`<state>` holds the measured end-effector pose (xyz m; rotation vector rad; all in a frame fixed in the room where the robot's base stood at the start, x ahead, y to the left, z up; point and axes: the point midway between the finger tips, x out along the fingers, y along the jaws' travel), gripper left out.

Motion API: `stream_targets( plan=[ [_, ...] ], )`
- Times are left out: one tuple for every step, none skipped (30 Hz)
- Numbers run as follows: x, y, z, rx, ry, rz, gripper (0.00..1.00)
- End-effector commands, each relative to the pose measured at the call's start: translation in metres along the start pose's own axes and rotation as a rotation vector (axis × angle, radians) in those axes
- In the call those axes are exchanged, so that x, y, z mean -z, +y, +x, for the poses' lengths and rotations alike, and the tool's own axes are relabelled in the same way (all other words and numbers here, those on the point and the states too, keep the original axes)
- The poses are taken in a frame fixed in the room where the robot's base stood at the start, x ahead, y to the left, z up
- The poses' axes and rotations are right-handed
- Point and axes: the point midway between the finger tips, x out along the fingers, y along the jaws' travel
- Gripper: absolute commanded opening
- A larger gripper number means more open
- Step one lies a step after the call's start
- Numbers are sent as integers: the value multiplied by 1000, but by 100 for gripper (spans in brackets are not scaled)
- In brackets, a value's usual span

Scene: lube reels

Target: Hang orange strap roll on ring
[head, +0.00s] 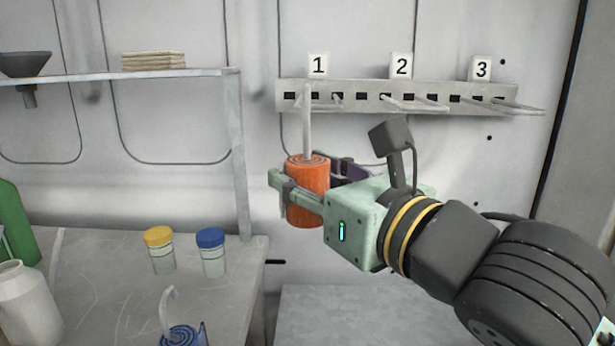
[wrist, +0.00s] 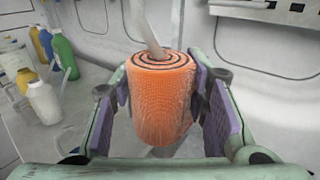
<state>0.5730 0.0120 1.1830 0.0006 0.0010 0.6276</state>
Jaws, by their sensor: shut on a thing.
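The orange strap roll (head: 309,205) is held upright in my gripper (head: 312,192), in the air below the rail's left end. Its spiral top and a pale strap tail (head: 307,122) standing up from it show. In the wrist view the orange roll (wrist: 160,105) sits between the two purple pads of my gripper (wrist: 165,110). A metal rail (head: 365,97) on the wall carries number tags 1 (head: 318,65), 2 (head: 401,66) and 3 (head: 481,68), with pale prongs or rings under them. The strap's top overlaps the rail near tag 1; whether it touches is unclear.
A blue roll (head: 184,335) with a pale tail stands on the bench (head: 110,290) at the lower left. Jars with yellow (head: 158,237) and blue (head: 210,238) lids stand behind it. A shelf (head: 190,74) with a post is left of the rail.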

Motion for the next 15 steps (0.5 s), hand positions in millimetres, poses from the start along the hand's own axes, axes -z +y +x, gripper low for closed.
stream_targets(
  plan=[
    [-1, -1, 1, 0, -1, 0, 6],
    [-1, -1, 1, 0, -1, 0, 6],
    [-1, -2, 2, -1, -1, 0, 6],
    [-1, -3, 4, -1, -1, 1, 6],
    [-1, -4, 5, -1, 0, 1, 6],
    [-1, -5, 7, -1, 0, 1, 6],
    [-1, -6, 9, -1, 0, 1, 6],
    [-1, -8, 11, -1, 0, 1, 6],
    [-1, -10, 13, 0, 0, 2, 6],
    [-1, -11, 16, 0, 0, 2, 6],
    [-1, -13, 18, -1, 0, 2, 6],
    [-1, -14, 20, -1, 0, 2, 6],
    [-1, -16, 22, -1, -1, 1, 6],
    [-1, -17, 24, -1, -1, 1, 6],
    [-1, -20, 26, 0, 0, 1, 6]
  ],
)
